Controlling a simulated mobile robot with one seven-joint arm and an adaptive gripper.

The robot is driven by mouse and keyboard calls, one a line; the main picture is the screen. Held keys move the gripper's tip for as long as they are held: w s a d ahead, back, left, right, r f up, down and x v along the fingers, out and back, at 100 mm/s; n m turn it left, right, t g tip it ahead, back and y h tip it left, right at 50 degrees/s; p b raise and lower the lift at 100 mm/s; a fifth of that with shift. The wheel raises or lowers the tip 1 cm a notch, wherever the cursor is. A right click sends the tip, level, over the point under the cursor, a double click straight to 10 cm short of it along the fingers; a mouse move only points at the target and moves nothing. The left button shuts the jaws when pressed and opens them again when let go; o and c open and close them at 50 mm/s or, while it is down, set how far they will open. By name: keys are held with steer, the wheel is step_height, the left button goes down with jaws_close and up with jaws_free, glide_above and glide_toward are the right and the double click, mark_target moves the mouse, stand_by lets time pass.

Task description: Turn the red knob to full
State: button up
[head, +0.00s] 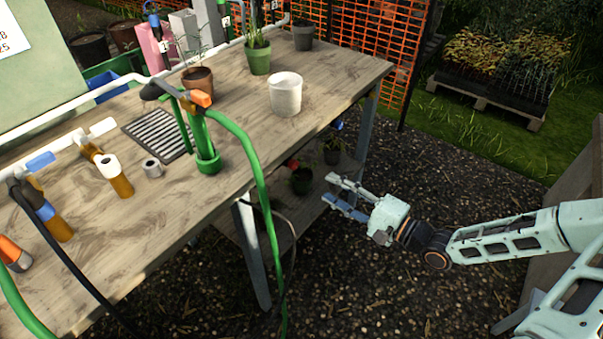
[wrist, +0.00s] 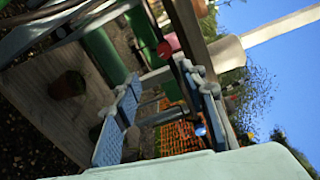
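A small round red knob (wrist: 165,51) shows in the wrist view, beyond my fingertips and near a table leg. In the head view, a small red part (head: 293,163) shows under the table's front edge; I cannot tell for sure that it is the same knob. The knob's setting is too small to read. My gripper (head: 328,190) is open and empty, in front of the table and below its top, right of the red part and apart from it. In the wrist view its two blue-padded fingers (wrist: 158,78) stand apart with nothing between them.
The wooden table (head: 335,85) has a lower shelf (head: 318,205) with potted plants (head: 302,180). A green hose (head: 262,190) hangs over the front edge, left of my gripper. A table leg (head: 252,255) stands nearby. The gravel around my gripper is clear.

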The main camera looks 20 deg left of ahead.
mark_target(296, 167)
steer(key=w+a+n+b, duration=0.1)
steer(key=a+n, duration=0.2)
steer(key=n, duration=0.4)
steer(key=w+a+n+b, duration=0.1)
steer(key=a+n+b, duration=0.1)
steer(key=n, duration=0.4)
steer(key=w+a+r+n+b, duration=0.1)
steer(key=w+a+n+b, duration=0.1)
steer(key=a+n, duration=0.3)
steer(key=shift+n+t, duration=0.4)
steer(key=shift+n, duration=0.9)
steer(key=shift+f, duration=0.1)
jaws_close()
